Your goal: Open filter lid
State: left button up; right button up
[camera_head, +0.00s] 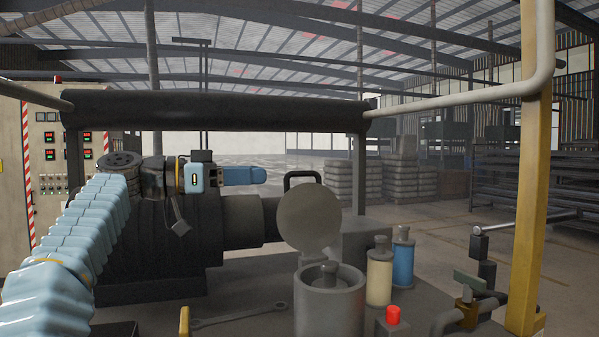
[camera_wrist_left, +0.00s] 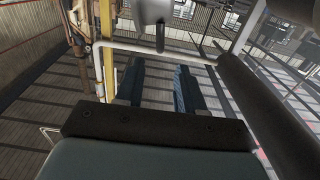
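The filter housing (camera_head: 329,305) is a dark grey round canister at the front centre, with a post-like part (camera_head: 328,271) showing inside its open top. Its round grey lid (camera_head: 309,217) stands upright above the rear rim, with a black handle (camera_head: 302,176) at its top. My left gripper (camera_head: 255,176) is left of the lid, pointing right, apart from the handle. In the left wrist view its two blue fingers (camera_wrist_left: 160,70) are spread with nothing between them. A grey rounded part (camera_wrist_left: 152,10) ahead may be the lid. My right gripper is not in view.
A cream bottle (camera_head: 379,277) and a blue bottle (camera_head: 403,262) stand right of the housing. A red button (camera_head: 393,315) and a valve (camera_head: 468,300) are at front right. A wrench (camera_head: 240,317) lies at front left. A dark horizontal bar (camera_head: 215,110) crosses behind my arm.

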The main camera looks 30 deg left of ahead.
aim_at(301, 174)
pick_arm(q)
jog(key=p+x, duration=0.2)
jog(key=x, duration=0.8)
grip_shut()
